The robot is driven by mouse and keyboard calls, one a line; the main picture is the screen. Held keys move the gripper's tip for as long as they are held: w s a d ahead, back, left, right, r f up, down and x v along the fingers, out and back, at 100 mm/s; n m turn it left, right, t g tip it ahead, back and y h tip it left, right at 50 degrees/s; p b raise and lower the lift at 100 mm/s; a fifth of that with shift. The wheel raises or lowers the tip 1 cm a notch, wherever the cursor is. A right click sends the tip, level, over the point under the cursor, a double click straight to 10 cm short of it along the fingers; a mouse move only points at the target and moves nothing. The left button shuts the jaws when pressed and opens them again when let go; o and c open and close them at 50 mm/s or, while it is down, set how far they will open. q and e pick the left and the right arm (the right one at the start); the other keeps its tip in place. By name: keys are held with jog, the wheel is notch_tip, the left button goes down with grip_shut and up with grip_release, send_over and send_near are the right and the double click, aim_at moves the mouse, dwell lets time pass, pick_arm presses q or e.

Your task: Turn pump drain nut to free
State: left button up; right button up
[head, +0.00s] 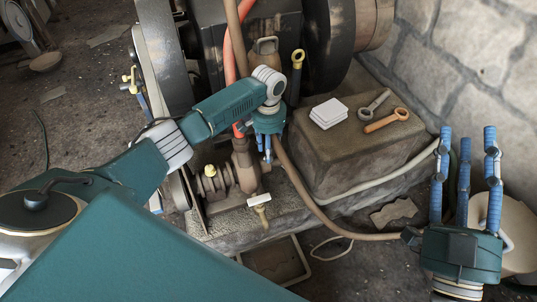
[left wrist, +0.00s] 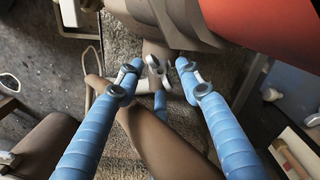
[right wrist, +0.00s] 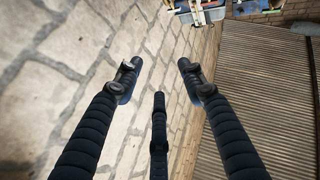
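A small pale T-shaped fitting (head: 259,200) with a yellowish stem sits at the front of the pump base; it may be the drain nut, but I cannot tell for sure. My left gripper (head: 267,158) points down beside the brown pump pipe, above and behind that fitting. In the left wrist view the left fingers (left wrist: 158,75) are spread, with a pale metal fitting (left wrist: 155,68) beyond and between their tips. I see no contact. My right gripper (head: 464,140) points up at the far right, fingers apart and empty.
A brown hose (head: 305,200) crosses the pump's right side. A flat tray (head: 276,262) lies on the floor below. The flywheel and machine stand behind.

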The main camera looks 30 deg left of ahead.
pick_arm(q)
jog(key=shift+f+b, duration=0.35)
jog(key=shift+f, duration=0.8)
pick_arm(e)
jog(key=shift+s+d+r+t+y, duration=0.15)
jog(key=shift+s+r+t, duration=0.35)
jog(key=shift+r, duration=0.25)
jog(key=shift+s+a+r+t+y, duration=0.1)
jog(key=shift+s+r+t, duration=0.4)
jog(key=shift+r, duration=0.25)
jog(key=shift+s+d+r+t+y, duration=0.15)
jog(key=shift+s+r+t, duration=0.3)
jog(key=shift+r, duration=0.3)
pick_arm(q)
grip_shut()
